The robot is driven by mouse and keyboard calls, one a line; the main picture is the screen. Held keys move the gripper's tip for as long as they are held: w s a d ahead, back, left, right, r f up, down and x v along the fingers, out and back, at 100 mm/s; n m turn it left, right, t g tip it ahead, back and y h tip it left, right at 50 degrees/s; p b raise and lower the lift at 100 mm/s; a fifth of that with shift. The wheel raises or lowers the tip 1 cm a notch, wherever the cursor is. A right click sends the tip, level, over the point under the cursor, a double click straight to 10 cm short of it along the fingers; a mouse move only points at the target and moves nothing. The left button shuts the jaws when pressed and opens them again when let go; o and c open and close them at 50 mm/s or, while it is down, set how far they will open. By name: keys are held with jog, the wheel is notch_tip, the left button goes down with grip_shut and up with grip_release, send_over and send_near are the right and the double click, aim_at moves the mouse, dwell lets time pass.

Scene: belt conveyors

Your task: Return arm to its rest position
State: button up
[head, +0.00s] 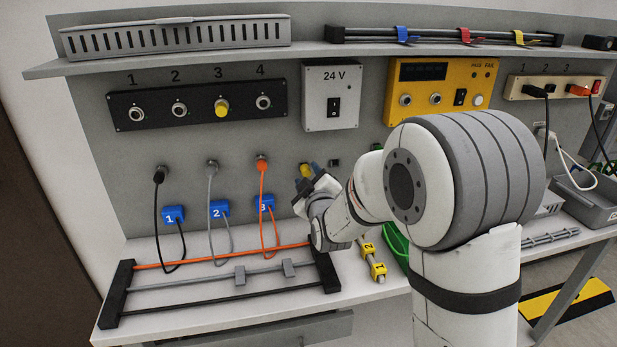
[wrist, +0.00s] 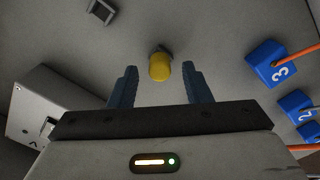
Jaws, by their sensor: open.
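My white arm (head: 455,185) reaches from the right foreground toward the grey back panel. My gripper (head: 311,176) is at the panel, right of the blue tag 3 (head: 265,203). In the wrist view my gripper (wrist: 158,66) has its two blue-grey fingers spread apart. A yellow-capped piece (wrist: 159,68) on the panel appears in the gap near the fingertips. The fingers show no contact with it. In the head view its yellow part (head: 304,170) shows just beside the fingers, partly hidden by them.
A black, orange and grey rod rack (head: 132,290) stands on the bench below. Black, grey and orange cables hang left of my gripper, with blue tags (head: 173,214). A shelf (head: 300,53) runs above.

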jog(key=s+d+f+m+g+h, duration=0.1)
jog(key=s+d+m+g, duration=0.3)
jog(key=s, duration=0.7)
jog(key=s+d+f+m+g+h, duration=0.2)
jog(key=s+d+m+g, duration=0.2)
jog(key=s, duration=0.8)
jog(key=s+d+f+m+g+h, duration=0.1)
jog(key=s+d+m+g, duration=0.3)
jog(key=s+d, duration=0.7)
jog(key=s+g+h, duration=0.1)
jog(key=g, duration=0.1)
jog(key=shift+f+g+p, duration=0.25)
jog(key=shift+g+p, duration=0.05)
jog(key=shift+g, duration=0.1)
